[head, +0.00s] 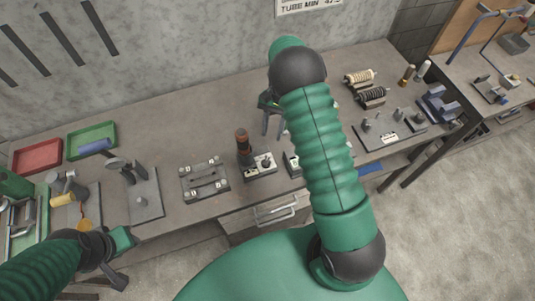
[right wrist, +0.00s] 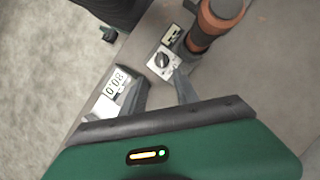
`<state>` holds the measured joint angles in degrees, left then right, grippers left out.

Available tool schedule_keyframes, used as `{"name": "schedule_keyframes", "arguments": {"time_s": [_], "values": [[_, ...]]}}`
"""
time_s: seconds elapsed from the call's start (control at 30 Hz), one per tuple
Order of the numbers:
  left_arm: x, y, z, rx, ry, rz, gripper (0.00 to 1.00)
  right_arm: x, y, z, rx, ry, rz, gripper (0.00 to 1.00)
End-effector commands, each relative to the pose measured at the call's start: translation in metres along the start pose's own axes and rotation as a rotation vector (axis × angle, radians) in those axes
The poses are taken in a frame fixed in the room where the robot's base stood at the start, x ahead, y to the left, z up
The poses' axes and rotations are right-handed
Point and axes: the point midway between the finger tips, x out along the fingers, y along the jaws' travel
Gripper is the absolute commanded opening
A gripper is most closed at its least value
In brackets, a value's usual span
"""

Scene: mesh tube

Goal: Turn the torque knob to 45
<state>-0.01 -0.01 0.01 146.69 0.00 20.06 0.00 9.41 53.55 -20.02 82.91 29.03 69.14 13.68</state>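The torque knob (right wrist: 161,60) is a round dark dial on a pale plate, beside an upright orange-and-black tool (right wrist: 215,18). In the head view the knob (head: 266,163) sits on a small block at the table's front, with the tool (head: 243,145) on its left. My right gripper (right wrist: 158,77) is open and empty, its two fingers apart, with the knob seen just beyond the gap between the tips. In the head view this gripper (head: 273,128) is partly hidden by my arm. A numeric display (right wrist: 117,82) stands left of the knob, partly behind a finger. My left gripper (head: 118,260) is at the lower left, its fingers unclear.
A grey plate fixture (head: 205,181) lies left of the knob block. Red (head: 37,156) and green (head: 91,139) trays stand at the back left. Coils (head: 371,95) and another fixture plate (head: 388,131) are on the right. The table's back middle is largely clear.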

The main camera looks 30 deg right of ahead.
Motion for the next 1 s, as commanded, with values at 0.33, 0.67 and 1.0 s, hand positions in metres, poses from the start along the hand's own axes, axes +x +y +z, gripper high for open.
{"name": "schedule_keyframes", "arguments": {"time_s": [0.33,0.67,1.0], "values": [[-0.029,0.0,-0.007,0.0,0.0,0.0,0.36,0.086,0.001,0.002,0.0,-0.003,0.003,0.36],[-0.033,0.0,-0.008,0.0,0.0,0.0,0.36,0.116,0.0,0.0,-0.001,0.001,-0.001,0.36],[-0.033,0.0,-0.008,0.0,0.0,0.0,0.36,0.116,-0.001,0.0,-0.001,0.001,-0.001,0.12]]}}
